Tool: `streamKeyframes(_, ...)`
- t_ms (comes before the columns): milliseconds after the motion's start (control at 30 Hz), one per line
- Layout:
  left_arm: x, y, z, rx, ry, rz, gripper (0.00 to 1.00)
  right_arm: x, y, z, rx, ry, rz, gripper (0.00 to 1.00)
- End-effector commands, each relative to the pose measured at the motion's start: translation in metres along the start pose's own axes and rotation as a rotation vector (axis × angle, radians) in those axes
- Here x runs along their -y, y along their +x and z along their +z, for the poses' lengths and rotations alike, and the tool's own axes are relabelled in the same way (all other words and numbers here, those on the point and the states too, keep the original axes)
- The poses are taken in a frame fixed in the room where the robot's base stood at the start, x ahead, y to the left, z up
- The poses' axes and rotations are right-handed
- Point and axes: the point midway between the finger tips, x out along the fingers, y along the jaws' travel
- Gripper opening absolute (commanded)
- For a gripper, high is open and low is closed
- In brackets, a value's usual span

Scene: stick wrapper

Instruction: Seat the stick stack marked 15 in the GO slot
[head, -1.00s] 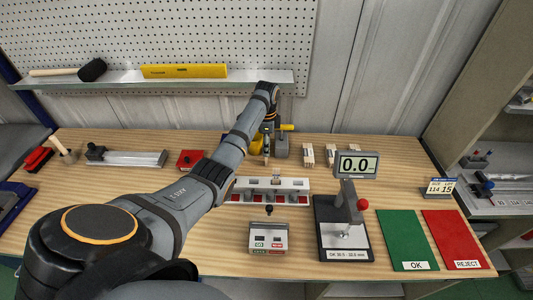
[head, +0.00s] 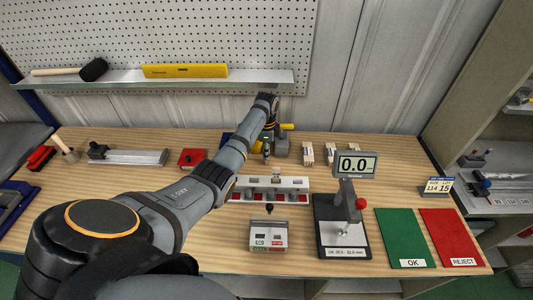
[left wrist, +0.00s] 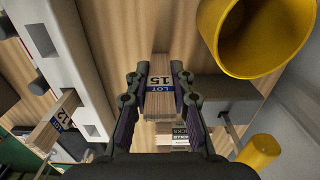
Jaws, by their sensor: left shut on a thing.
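My left gripper (left wrist: 160,100) is shut on the stick stack marked 15 (left wrist: 160,85), a pale wooden bundle with a blue and white LOT 15 band. In the head view my left gripper (head: 266,155) is at the back of the bench, behind the white rack, and the stack is too small there to make out. The GO slot is in the small grey gauge block (head: 268,235) near the front edge, on its left half beside the NOGO side. The block is well in front of the gripper. My right gripper is not in view.
The white rack (head: 262,182) with red marks lies between gripper and gauge block. A stack marked 12 (left wrist: 60,118) and a yellow tube (left wrist: 243,45) are near the gripper. The gauge stand (head: 343,225) reads 0.0, left of the green OK mat (head: 402,240) and red REJECT mat (head: 455,240).

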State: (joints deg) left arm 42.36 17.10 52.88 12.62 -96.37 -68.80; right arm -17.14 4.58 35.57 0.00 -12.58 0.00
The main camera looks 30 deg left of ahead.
Motion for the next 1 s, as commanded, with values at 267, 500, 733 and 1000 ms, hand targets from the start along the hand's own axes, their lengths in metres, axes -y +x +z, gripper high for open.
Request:
streamKeyframes(267,0.002,-0.030,0.000,-0.002,-0.001,-0.006,0.04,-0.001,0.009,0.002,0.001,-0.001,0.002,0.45)
streamKeyframes(500,0.001,-0.082,-0.001,-0.002,0.000,-0.003,0.04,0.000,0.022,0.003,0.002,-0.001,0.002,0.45)
streamKeyframes(733,0.000,-0.099,0.000,0.000,0.000,0.000,0.04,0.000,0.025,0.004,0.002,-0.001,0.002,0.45)
streamKeyframes(1000,0.000,-0.092,0.000,0.000,0.000,0.000,0.04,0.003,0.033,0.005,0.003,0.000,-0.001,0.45)
